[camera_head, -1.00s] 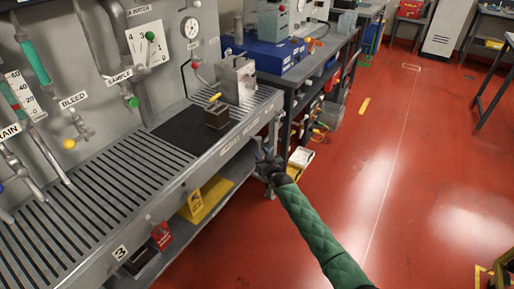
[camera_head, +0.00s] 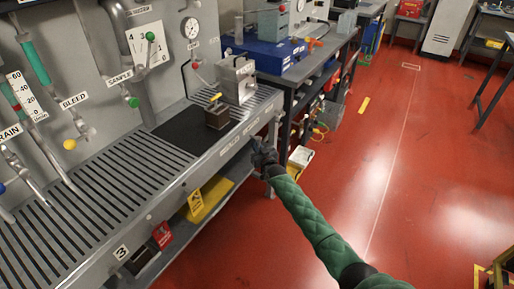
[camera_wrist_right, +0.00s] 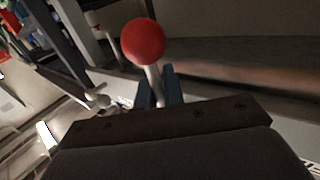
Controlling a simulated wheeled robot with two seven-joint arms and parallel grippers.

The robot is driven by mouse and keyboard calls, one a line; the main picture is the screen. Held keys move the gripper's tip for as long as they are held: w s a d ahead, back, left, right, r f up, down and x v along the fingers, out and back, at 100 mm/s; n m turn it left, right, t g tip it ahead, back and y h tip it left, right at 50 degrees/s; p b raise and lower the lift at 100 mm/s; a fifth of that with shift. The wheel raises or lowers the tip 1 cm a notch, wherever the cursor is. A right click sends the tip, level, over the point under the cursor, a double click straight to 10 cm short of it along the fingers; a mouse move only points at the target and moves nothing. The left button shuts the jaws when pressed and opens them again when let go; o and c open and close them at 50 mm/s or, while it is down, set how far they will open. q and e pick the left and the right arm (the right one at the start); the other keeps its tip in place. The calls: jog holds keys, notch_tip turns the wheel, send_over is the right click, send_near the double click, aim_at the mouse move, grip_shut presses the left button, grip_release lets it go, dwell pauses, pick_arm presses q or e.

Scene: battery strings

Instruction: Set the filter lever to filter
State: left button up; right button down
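My right gripper (camera_head: 260,152) is at the front edge of the bench in the head view, at the end of my green-sleeved arm. In the right wrist view its two dark blue fingers (camera_wrist_right: 159,86) stand on either side of a pale lever stem with a red ball knob (camera_wrist_right: 142,41). The fingers are close to the stem, but I cannot tell whether they press on it. In the head view this knob is hidden or too small to make out. No label reading filter is legible. My left gripper is not in view.
The panel behind holds a gauge (camera_head: 191,28) and several labelled levers. A yellow sign (camera_head: 205,200) is below the bench.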

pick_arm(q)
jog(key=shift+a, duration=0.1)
